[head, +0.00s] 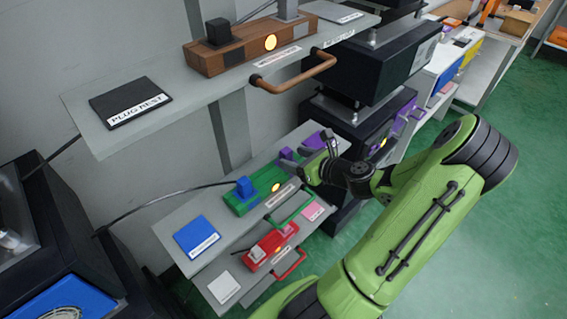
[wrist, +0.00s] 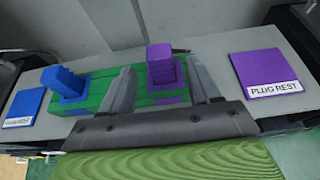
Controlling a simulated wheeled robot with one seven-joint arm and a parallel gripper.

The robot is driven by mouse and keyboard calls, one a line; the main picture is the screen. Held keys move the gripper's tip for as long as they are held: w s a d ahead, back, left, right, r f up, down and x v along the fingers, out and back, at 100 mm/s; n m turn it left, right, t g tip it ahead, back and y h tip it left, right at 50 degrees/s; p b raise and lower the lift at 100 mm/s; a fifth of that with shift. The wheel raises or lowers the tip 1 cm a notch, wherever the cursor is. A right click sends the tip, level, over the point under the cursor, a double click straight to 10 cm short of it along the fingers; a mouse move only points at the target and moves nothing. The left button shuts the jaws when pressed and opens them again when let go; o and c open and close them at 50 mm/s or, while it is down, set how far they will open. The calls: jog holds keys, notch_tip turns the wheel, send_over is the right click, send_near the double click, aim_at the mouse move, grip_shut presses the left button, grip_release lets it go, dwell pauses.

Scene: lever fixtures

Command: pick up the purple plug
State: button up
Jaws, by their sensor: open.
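The purple plug (wrist: 160,62) stands in a purple socket on the green block (wrist: 97,95), at the block's right part in the wrist view. In the head view the purple plug (head: 286,154) shows just left of my gripper's fingers. My gripper (wrist: 166,85) is open, with one finger left of the plug and one right of it in the wrist view. The fingers look apart from the plug; how far it lies beyond them I cannot tell. In the head view my gripper (head: 305,153) is over the right part of the shelf.
A blue plug (wrist: 62,78) stands on the same block, left of the purple one. A purple pad marked PLUG REST (wrist: 265,75) lies right, a blue pad (wrist: 24,106) left. A green handle (head: 290,212) fronts the block.

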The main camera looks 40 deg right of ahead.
aim_at(282, 153)
jog(key=b+x, duration=0.1)
jog(key=x, duration=0.5)
jog(key=shift+w+d+f+b, duration=0.1)
jog(key=shift+w+b, duration=0.1)
jog(key=shift+b, duration=0.15)
jog(key=shift+s, duration=0.1)
jog(key=shift+c, duration=0.4)
jog(key=c, duration=1)
